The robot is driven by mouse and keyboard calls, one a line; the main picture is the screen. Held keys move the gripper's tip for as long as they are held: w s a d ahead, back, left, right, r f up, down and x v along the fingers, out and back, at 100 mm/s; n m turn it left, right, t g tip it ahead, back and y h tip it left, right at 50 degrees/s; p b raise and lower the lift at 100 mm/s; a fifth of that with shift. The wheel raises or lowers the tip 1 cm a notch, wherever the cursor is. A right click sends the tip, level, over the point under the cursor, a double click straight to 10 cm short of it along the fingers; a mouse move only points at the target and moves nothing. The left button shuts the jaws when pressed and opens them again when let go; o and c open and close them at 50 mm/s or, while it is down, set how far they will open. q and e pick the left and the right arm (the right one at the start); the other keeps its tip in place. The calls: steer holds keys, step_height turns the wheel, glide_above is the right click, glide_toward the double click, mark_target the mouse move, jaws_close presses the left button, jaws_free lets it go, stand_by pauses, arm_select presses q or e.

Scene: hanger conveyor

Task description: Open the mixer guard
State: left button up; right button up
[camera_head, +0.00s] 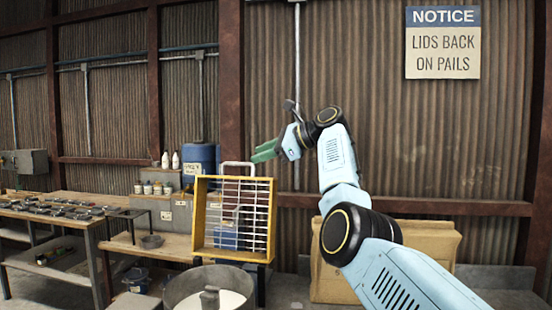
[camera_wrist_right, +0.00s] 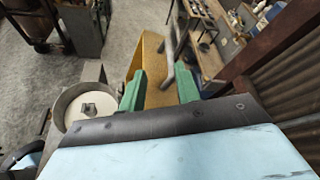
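The mixer guard (camera_head: 198,215) is a yellow frame with a wire grid. It stands raised, nearly upright, behind the round mixer bowl (camera_head: 172,296), which holds something pale and shows at the bottom of the head view. A grey tube handle (camera_head: 238,165) loops over the guard's top edge. My right gripper (camera_head: 265,152) has green fingers and is above and slightly right of the handle. In the right wrist view its fingers (camera_wrist_right: 160,90) are apart with nothing gripped; the yellow guard (camera_wrist_right: 147,62) and grey handle (camera_wrist_right: 170,50) show beyond them. My left gripper is not in view.
A workbench (camera_head: 88,222) with metal parts stands at the left. A blue drum (camera_head: 200,160), bottles and jars are behind the guard. A cardboard box (camera_head: 425,245) stands behind my right arm, against the corrugated wall. The air around my right gripper looks clear.

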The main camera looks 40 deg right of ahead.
steer(key=v, duration=0.4)
steer(key=shift+b, duration=0.3)
steer(key=shift+r, duration=0.1)
